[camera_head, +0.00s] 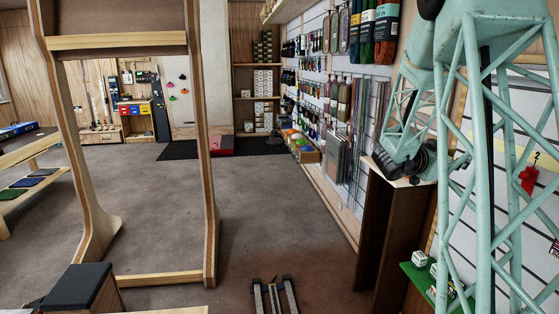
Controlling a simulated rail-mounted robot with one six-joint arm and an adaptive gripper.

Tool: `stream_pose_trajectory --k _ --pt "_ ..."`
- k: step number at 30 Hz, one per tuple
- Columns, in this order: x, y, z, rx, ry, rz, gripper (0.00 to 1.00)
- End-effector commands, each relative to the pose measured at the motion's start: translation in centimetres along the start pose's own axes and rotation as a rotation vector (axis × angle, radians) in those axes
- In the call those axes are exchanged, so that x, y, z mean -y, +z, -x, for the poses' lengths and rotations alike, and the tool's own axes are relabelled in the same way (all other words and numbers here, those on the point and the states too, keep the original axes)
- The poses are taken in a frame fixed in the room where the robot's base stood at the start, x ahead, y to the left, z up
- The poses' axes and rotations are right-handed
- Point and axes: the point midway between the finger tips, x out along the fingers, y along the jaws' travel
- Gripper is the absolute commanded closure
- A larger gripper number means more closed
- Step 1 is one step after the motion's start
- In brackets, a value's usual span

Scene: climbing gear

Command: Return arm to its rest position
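Mint-green lattice arm links (475,150) of my own arm fill the right side of the head view. One long link runs from the top to the bottom edge. A shorter link (405,100) comes down to a mint housing with dark parts beside it, over the pale top of a dark brown stand. I cannot make out gripper fingers there, so the gripper's state and any contact with the stand do not show.
A wooden frame (208,200) stands at the left, with a black-topped box (78,288) before it. The dark brown stand (372,235) is close to my arm. A green shelf (418,278) holds small boxes. Gear hangs on the right wall. The middle floor (275,215) is clear.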

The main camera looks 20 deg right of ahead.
Motion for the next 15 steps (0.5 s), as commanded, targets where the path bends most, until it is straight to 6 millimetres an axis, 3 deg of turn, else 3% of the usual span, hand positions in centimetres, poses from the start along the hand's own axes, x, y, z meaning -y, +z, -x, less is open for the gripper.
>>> stream_pose_trajectory --k 6,15 --pt "5.1 -0.2 4.6 0.095 -0.148 -0.008 0.72" --pt "10.6 -0.1 12.1 0.228 -0.338 0.005 0.72"
